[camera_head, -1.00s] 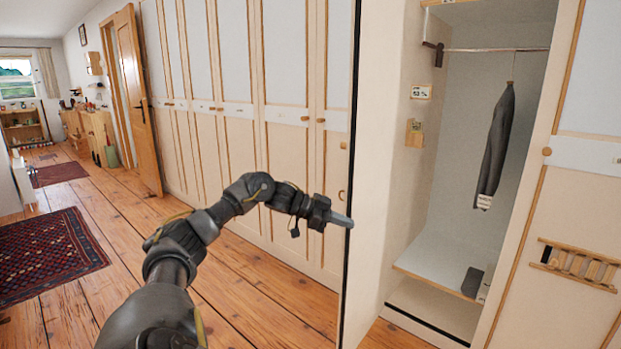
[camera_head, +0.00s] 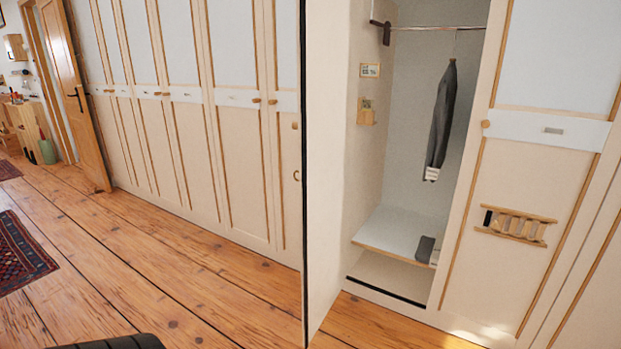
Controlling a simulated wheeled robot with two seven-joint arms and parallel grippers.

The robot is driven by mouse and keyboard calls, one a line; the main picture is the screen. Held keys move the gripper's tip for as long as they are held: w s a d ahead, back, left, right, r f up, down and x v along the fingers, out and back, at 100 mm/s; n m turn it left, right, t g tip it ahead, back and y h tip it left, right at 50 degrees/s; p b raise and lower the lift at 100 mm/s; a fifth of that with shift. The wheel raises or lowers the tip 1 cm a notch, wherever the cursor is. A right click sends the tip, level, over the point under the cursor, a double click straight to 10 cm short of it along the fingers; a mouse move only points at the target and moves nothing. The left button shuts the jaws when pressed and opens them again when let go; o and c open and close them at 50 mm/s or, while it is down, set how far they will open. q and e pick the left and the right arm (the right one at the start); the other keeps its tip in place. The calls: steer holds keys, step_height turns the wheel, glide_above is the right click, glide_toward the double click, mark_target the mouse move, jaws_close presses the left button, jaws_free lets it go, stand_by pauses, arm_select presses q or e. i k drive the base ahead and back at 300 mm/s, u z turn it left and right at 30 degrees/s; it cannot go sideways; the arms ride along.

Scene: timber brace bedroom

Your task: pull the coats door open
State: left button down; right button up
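The coats door (camera_head: 325,200) stands swung out toward me, seen nearly edge-on with a dark strip along its free edge and its pale inner face showing. Behind it the wardrobe compartment (camera_head: 415,130) is open to view. A dark grey coat (camera_head: 441,120) hangs from the rail (camera_head: 440,29) inside. A small knob and a ring-like pull show just left of the door's edge; I cannot tell whether they are on this door. Neither gripper is in view. Only a dark piece of my own body shows at the bottom left edge.
A closed wardrobe door (camera_head: 560,60) with a small wooden ladder-like rack (camera_head: 515,225) stands right of the compartment. More closed wardrobe doors (camera_head: 240,150) run left. A wooden room door (camera_head: 72,110) stands open farther back. The plank floor (camera_head: 190,270) is clear; a patterned rug (camera_head: 18,255) lies at left.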

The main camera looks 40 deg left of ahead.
mark_target(328, 32)
steer(key=k, duration=0.65)
steer(key=z, duration=0.55)
steer(key=i, duration=1.55)
steer(key=u, duration=1.1)
steer(key=i, duration=0.45)
steer(key=u, duration=0.45)
